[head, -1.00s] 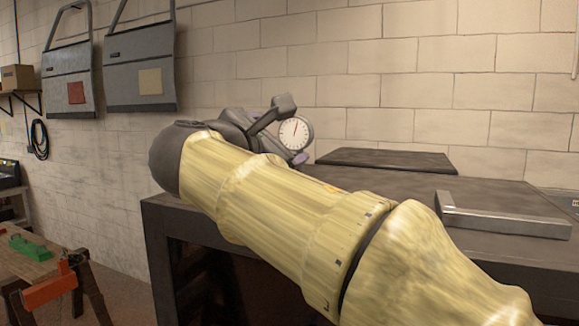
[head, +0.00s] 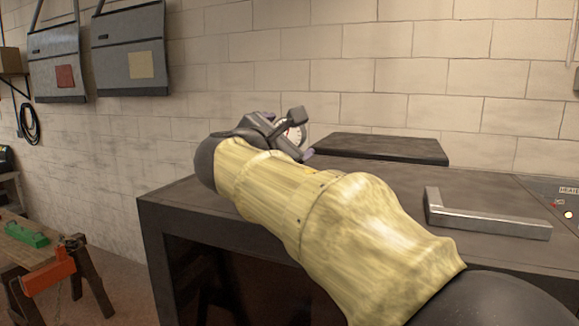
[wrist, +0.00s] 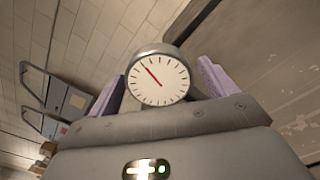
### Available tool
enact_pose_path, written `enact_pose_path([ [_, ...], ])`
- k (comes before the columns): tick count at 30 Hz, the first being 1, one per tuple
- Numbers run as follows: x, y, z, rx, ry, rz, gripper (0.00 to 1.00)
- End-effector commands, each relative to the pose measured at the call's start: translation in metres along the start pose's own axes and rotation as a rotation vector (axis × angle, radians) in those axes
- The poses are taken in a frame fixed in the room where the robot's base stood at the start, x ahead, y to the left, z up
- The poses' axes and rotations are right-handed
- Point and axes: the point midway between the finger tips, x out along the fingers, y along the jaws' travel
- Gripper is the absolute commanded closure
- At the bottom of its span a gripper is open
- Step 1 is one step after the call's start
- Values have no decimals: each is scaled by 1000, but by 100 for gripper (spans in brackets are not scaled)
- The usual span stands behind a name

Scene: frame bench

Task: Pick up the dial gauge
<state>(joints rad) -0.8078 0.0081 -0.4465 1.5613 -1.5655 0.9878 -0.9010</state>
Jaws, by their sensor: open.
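The dial gauge (wrist: 158,80) has a round white face, a red needle and a grey metal rim. In the wrist view it sits between the two purple fingers of my gripper (wrist: 160,88), with a visible gap on at least the right side. My gripper is open; whether a finger touches the gauge on the left I cannot tell. In the head view the gauge (head: 293,134) stands over the dark bench (head: 390,182), its face partly hidden by my gripper (head: 300,136). Its lower part is hidden in both views.
A grey L-shaped metal bar (head: 490,223) lies on the bench at the right. A small control panel (head: 563,203) is at the right edge. Bench space between slab and bar is clear.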

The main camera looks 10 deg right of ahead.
Motion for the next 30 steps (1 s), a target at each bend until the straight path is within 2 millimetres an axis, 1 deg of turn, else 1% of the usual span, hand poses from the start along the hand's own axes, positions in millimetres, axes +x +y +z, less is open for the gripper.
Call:
enact_pose_path([
  [1,7,3,4,-4,-2,-3,16],
  [3,16,2,4,-3,-2,-3,16],
  [6,24,0,3,-1,-2,-3,16],
  [23,24,0,0,1,0,0,16],
  [27,24,0,0,1,0,0,44],
  [29,24,0,0,0,0,0,55],
  [30,24,0,0,0,0,0,63],
])
